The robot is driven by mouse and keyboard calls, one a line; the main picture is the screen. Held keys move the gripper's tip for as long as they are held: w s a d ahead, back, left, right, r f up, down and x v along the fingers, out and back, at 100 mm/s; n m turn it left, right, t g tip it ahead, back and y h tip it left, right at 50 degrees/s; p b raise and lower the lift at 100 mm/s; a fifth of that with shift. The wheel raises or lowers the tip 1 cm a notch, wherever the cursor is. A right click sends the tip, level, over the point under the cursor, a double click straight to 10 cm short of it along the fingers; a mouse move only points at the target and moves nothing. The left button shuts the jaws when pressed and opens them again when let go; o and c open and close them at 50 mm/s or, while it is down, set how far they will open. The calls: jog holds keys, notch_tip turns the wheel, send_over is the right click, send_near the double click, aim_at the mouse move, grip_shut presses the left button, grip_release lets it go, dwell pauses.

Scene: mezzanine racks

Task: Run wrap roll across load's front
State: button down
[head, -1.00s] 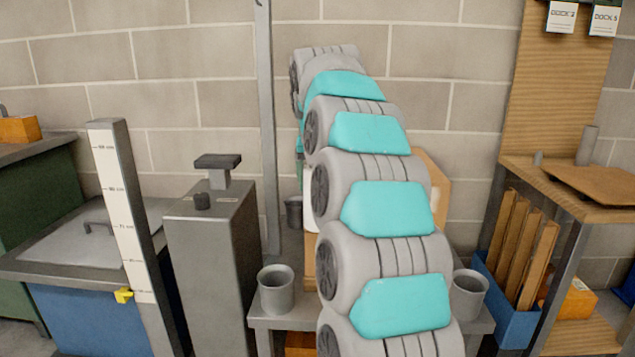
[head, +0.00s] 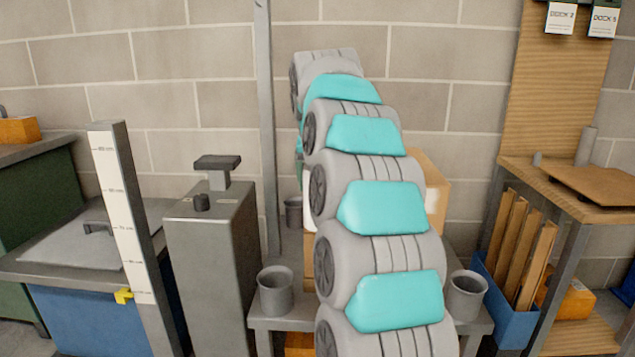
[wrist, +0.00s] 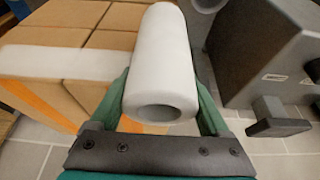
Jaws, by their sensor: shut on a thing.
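The white wrap roll (wrist: 160,60) is in the wrist view, its hollow end facing the camera. My gripper (wrist: 163,112) is shut on it, one green finger on each side. The load (wrist: 68,22) of cardboard boxes is at the left, close to the roll. A white band of wrap (wrist: 62,64) runs across the load to the roll's left side. In the head view my arm hides most of the load; a box edge (head: 436,193) shows to its right. The gripper and roll are mostly hidden there.
A grey post (head: 268,130) stands left of my arm. A grey cabinet with a handle (head: 212,265) stands farther left; a dark grey machine (wrist: 268,50) is right of the roll. Grey cups (head: 276,292) (head: 467,296) flank the load's stand. A wooden bench (head: 575,190) is at right.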

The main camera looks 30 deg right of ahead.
jog(key=shift+w+d+p, duration=0.5)
jog(key=shift+w+p, duration=0.1)
jog(key=shift+w, duration=0.25)
dwell(0.7)
jog(key=shift+s+d, duration=0.1)
jog(key=s+d, duration=0.2)
jog(key=d, duration=0.1)
dwell(0.6)
jog(key=shift+w, duration=0.1)
jog(key=shift+w+a+r, duration=0.1)
jog(key=shift+w+a, duration=0.45)
jog(key=shift+a, duration=0.25)
jog(key=shift+w+a, duration=0.5)
jog(key=shift+a, duration=0.3)
